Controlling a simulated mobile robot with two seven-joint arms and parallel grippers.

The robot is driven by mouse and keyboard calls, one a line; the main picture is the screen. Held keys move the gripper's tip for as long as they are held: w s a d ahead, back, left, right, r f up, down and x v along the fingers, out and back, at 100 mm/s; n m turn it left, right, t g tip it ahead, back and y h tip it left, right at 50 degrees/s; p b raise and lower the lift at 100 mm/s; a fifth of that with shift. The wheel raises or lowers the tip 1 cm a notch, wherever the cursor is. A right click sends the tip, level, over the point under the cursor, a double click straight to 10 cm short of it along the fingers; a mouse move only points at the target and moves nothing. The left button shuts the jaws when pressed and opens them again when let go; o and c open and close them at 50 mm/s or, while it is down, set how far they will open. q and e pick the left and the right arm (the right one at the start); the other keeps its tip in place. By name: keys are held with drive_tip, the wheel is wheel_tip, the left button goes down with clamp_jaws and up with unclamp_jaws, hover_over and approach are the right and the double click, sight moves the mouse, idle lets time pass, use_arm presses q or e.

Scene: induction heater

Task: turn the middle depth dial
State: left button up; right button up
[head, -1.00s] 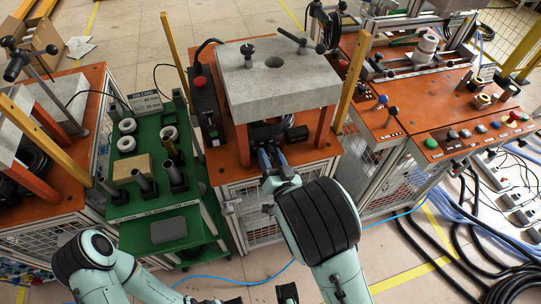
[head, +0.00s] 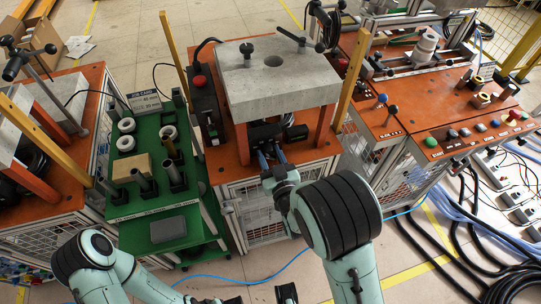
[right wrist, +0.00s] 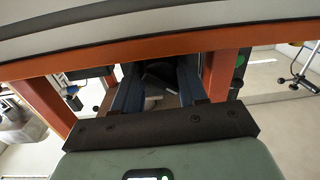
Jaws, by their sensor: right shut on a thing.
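The middle station has a thick grey slab (head: 265,82) on orange legs, with dark parts (head: 264,132) beneath it. My right gripper (head: 268,154) reaches in under the slab's front edge, its blue-grey fingers among these dark parts. In the right wrist view the two fingers (right wrist: 157,88) point forward under the slab, with a dark piece (right wrist: 160,72) between their far ends. The fingers are shut on what appears to be the middle depth dial, mostly hidden by them and in shadow. My left arm is at the lower left, its gripper not clearly visible.
An orange leg (head: 325,125) stands close to the right of my gripper. A green cart (head: 140,205) with rings and cylinders is to the left. An orange button panel (head: 460,135) is to the right. Black cables lie on the floor at the right.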

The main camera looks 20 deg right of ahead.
drive_tip(key=n, duration=0.4)
use_arm(q)
drive_tip(key=shift+r, duration=0.1)
use_arm(e)
drive_tip(key=shift+n, duration=0.3)
use_arm(q)
drive_tip(key=shift+s, duration=0.1)
idle(0.3)
use_arm(e)
drive_tip(key=o, duration=1.1)
drive_tip(key=shift+f, duration=0.1)
drive_tip(key=shift+c, duration=0.2)
